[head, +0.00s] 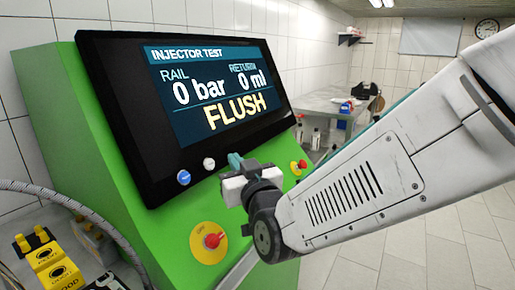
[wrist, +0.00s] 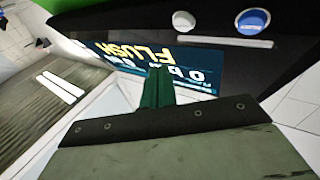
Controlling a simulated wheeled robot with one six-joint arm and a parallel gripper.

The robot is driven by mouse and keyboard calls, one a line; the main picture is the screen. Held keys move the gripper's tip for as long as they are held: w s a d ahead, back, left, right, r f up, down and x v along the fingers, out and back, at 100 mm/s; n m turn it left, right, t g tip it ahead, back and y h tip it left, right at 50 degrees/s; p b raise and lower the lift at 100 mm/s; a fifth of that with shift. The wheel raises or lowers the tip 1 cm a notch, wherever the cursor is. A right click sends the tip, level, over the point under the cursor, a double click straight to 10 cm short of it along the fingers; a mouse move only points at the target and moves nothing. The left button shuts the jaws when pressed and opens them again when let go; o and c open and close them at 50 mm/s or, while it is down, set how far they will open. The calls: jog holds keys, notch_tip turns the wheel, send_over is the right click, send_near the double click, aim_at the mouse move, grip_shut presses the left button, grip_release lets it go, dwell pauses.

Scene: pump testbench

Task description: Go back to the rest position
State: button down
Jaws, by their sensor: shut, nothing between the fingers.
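My gripper (head: 235,160) is at the front of the green testbench (head: 60,110), just below the lower edge of its black display panel (head: 125,125). Its fingers are shut with nothing between them. The wrist view shows the shut green fingers (wrist: 158,88) in front of the screen, which appears upside down there. The screen (head: 215,90) reads "INJECTOR TEST", 0 bar, 0 ml and "FLUSH". A white button (head: 209,163) and a blue button (head: 184,177) sit on the panel left of my gripper; the blue button (wrist: 252,21) and white button (wrist: 184,21) also show in the wrist view.
A red knob on a yellow disc (head: 212,241) is on the bench front below my gripper. A smaller red knob (head: 302,165) is to the right. Yellow blocks (head: 45,255) and a grey hose (head: 75,203) are at lower left. A table (head: 320,103) stands behind; the floor at right is clear.

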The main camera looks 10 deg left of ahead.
notch_tip(320, 180, down, 8)
jog(key=s+g+h, duration=0.2)
jog(key=g, duration=0.3)
jog(key=s+d+f+g+h, duration=0.3)
jog(key=s+d+f+g, duration=0.15)
jog(key=d, duration=0.45)
jog(key=s+d+r+m+g+h, duration=0.1)
jog(key=s+d+r+m+h, duration=0.1)
jog(key=s+d, duration=0.4)
jog(key=s+d+r+m+g+h, duration=0.2)
jog(key=s+d, duration=0.4)
jog(key=d, duration=0.9)
jog(key=s+d+r+m+g+h, duration=0.2)
jog(key=s+d, duration=0.4)
jog(key=d, duration=0.4)
jog(key=shift+d+m, duration=0.25)
jog(key=shift+m, duration=0.45)
